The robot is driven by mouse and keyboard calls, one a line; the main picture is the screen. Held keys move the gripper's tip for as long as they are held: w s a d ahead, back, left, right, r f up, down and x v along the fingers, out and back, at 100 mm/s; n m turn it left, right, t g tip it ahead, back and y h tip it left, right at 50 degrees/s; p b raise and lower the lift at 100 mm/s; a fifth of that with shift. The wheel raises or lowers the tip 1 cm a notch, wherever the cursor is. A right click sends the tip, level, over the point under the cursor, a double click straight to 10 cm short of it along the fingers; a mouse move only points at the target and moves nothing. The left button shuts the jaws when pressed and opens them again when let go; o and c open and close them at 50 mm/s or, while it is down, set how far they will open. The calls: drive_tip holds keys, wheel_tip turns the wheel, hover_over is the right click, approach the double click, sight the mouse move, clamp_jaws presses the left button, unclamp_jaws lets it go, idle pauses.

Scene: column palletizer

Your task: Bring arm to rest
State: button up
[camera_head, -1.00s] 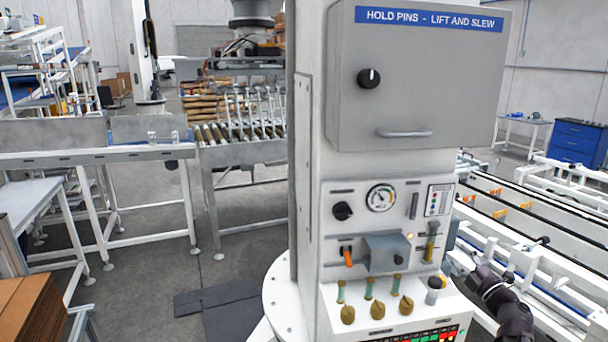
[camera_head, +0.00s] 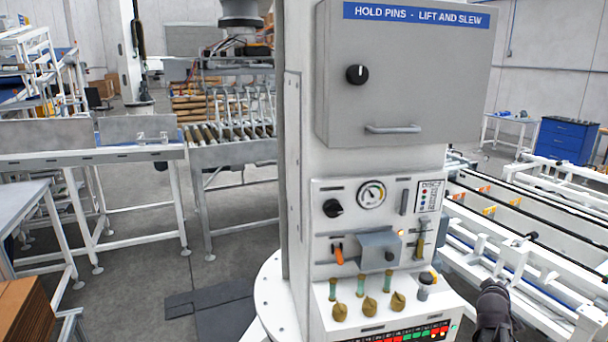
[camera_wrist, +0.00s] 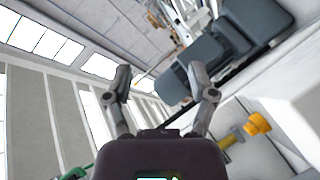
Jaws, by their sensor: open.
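My gripper (camera_wrist: 162,90) is open in the wrist view, its two dark fingers spread with nothing between them. The wrist view is tilted and takes in ceiling, wall and part of the machine. In the head view only a dark part of my arm shows at the lower right, beside the control column (camera_head: 375,215); the fingers cannot be made out there. The column carries a grey box (camera_head: 410,80) labelled "HOLD PINS - LIFT AND SLEW", a gauge (camera_head: 371,194), an orange-handled switch (camera_head: 338,254) and several brass knobs (camera_head: 369,306).
A conveyor (camera_head: 90,158) and a roller table (camera_head: 232,151) stand at left. White rail frames (camera_head: 530,265) run along the right, close to my arm. Stacked cardboard (camera_head: 25,310) is at the lower left. A blue cabinet (camera_head: 567,141) stands far right.

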drive_tip(key=s+a+f+m+g+y, duration=0.25)
drive_tip(key=a+f+g+y, duration=0.25)
drive_tip(key=a+f, duration=0.5)
drive_tip(key=s+a+g+y+p, duration=0.1)
drive_tip(key=s+a, duration=0.4)
drive_tip(key=a, duration=1)
drive_tip(key=s+a+f+g+y, duration=0.1)
drive_tip(key=s+a+g+y, duration=0.2)
drive_tip(key=a, duration=1.2)
drive_tip(key=shift+s+a+f+g+p, duration=0.2)
drive_tip(key=shift+s+g+p, duration=0.2)
drive_tip(key=shift+s+g, duration=0.55)
drive_tip(key=shift+w, duration=0.1)
drive_tip(key=shift+c, duration=0.2)
